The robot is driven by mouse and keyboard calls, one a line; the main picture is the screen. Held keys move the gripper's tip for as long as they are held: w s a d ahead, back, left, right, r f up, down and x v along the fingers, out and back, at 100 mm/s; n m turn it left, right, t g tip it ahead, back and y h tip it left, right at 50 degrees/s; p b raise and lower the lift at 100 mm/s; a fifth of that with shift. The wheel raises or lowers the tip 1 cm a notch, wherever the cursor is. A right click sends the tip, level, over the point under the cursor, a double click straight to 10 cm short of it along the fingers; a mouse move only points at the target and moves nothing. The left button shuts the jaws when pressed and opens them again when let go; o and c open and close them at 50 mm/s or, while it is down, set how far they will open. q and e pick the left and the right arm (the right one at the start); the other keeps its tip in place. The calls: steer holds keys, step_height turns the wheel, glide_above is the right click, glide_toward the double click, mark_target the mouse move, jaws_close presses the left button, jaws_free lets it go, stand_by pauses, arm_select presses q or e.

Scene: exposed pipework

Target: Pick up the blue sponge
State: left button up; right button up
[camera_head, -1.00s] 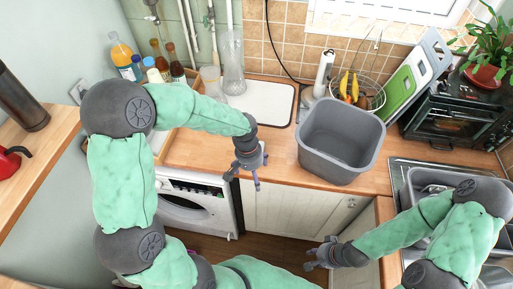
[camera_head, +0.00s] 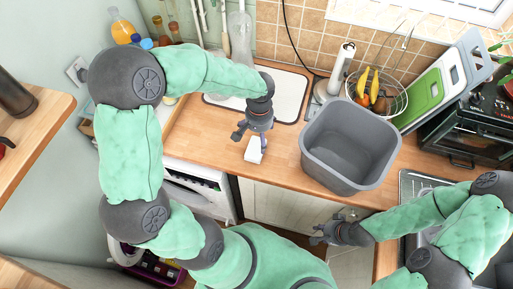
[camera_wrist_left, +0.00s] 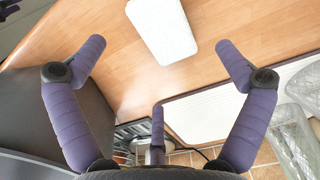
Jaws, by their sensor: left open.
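A pale, nearly white, rounded block (camera_head: 254,149) lies on the wooden counter near its front edge; I see no blue on it.
A grey plastic tub (camera_head: 350,145) stands on the counter right of the block. Behind are a white mat (camera_head: 290,98), a paper towel holder (camera_head: 340,70) and a fruit basket (camera_head: 392,100). Bottles stand at the back left. The counter left of the block is clear.

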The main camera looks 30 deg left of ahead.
mark_target(259, 148)
arm_select(q)
steer(key=shift+w+f, duration=0.1)
steer(key=shift+f, duration=1.05)
steer(key=f, duration=0.1)
steer(key=f+b, duration=0.1)
steer(key=f, duration=0.2)
steer(key=shift+s+d+f, duration=0.2)
steer(key=shift+s, duration=0.1)
steer(key=shift+c, duration=0.3)
steer(key=c, duration=0.7)
